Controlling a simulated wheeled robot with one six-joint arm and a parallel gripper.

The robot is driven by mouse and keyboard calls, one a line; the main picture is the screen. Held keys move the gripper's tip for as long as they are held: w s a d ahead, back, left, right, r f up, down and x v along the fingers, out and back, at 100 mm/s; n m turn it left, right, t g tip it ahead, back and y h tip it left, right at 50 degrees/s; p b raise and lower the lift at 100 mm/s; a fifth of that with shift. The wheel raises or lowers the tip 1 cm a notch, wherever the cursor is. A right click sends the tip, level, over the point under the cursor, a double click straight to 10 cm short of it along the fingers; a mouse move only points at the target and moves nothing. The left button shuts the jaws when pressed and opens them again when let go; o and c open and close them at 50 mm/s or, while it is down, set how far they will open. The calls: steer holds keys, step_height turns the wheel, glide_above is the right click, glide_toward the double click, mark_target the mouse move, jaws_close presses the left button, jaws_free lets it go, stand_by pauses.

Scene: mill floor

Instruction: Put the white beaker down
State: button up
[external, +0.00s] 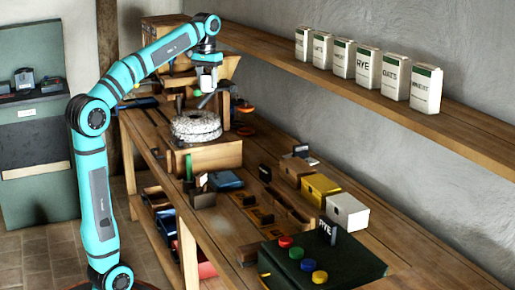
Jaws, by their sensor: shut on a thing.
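My gripper (207,73) is at the end of the turquoise arm, over the far part of the long wooden workbench (232,233). It is shut on the white beaker (206,83), which shows as a small pale shape under the wrist. The beaker looks roughly upright and is held in the air, above the round speckled millstone (196,125). The fingers and the beaker's lower edge are too small to make out clearly. I cannot tell the exact gap between the beaker and the things below it.
Several paper bags (367,66) stand on a wall shelf (300,62) to the right. Yellow (320,189) and white (347,211) boxes sit along the bench's wall side. A dark green panel with coloured knobs (322,262) is at the near end. Small trays and blocks crowd the middle.

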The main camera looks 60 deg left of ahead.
steer(key=s+a+r+n, duration=0.2)
steer(key=s+a, duration=0.3)
steer(key=s, duration=0.1)
steer(key=s+a+f+n, duration=0.2)
steer(key=a+f+n, duration=0.1)
steer(key=a, duration=0.8)
steer(key=s+a+f+n, duration=0.2)
steer(key=a+f+n, duration=0.1)
steer(key=a, duration=0.9)
steer(key=s+a+f+n, duration=0.2)
steer(key=a+f+n, duration=0.1)
steer(key=a, duration=0.8)
steer(key=f, duration=2.7)
steer(key=shift+s+a+f, duration=0.15)
steer(key=shift+a+f, duration=0.1)
steer(key=shift+f, duration=0.05)
steer(key=o, duration=1)
steer(key=shift+f, duration=0.15)
steer(key=shift+o, duration=0.2)
